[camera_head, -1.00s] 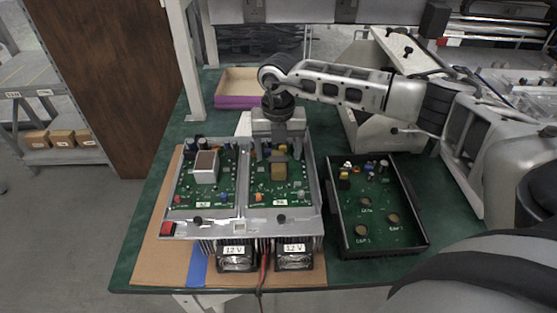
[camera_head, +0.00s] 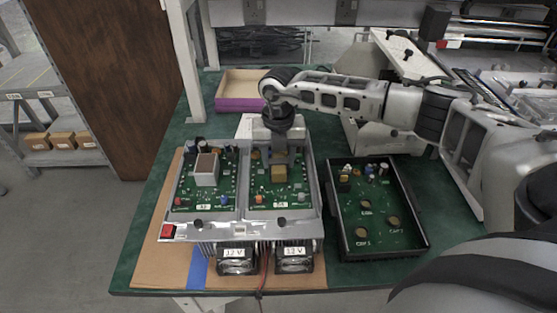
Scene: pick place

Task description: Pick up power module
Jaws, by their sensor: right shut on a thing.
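The power module appears to be the small gold block (camera_head: 279,174) on the right green circuit board (camera_head: 262,198) of the grey metal chassis (camera_head: 240,229). My right gripper (camera_head: 280,162) comes down from behind and above and is shut on the block's upper part. The fingertips are small and partly hidden, and I cannot tell whether the block is clear of the board. A larger white block with a brown top (camera_head: 206,169) sits on the left circuit board (camera_head: 189,199). My left gripper is out of view.
A black open box (camera_head: 425,241) with a green board and round gold parts stands to the right. A wooden tray with a purple front (camera_head: 238,104) is at the back. Two 12 V fan units (camera_head: 237,262) project from the chassis front. Green table (camera_head: 150,235) shows at left.

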